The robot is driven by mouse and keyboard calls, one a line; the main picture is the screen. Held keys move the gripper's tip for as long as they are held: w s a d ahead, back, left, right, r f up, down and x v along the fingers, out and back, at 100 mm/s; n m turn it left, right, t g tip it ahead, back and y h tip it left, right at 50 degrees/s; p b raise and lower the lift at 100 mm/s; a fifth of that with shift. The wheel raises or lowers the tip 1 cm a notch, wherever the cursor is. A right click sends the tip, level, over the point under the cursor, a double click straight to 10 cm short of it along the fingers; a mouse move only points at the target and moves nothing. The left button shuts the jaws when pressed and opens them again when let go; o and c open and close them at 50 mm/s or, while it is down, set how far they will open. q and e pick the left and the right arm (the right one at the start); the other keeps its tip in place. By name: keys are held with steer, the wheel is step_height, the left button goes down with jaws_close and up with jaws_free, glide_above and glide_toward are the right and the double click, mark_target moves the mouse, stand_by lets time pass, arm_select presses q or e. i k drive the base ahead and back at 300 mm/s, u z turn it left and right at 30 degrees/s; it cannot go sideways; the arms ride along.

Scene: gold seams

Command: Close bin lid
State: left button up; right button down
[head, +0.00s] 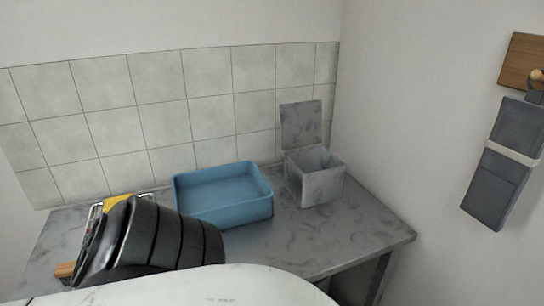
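The bin (322,186) is a small grey mottled box on the right part of the grey table, towards the back wall. Its lid (301,125) is a flat grey panel standing upright at the bin's back edge, so the bin is open at the top. The inside that shows looks empty, but its floor is hidden.
A blue open tray (222,213) stands left of the bin with a small gap. A yellow item (118,200) and a wooden piece (64,270) lie at the table's left, partly hidden by a black ribbed shape. The grey table (350,235) is clear right of the bin. A dark strapped item (495,190) hangs on the right wall.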

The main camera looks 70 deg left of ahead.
mark_target(301, 121)
steer(key=u, duration=1.95)
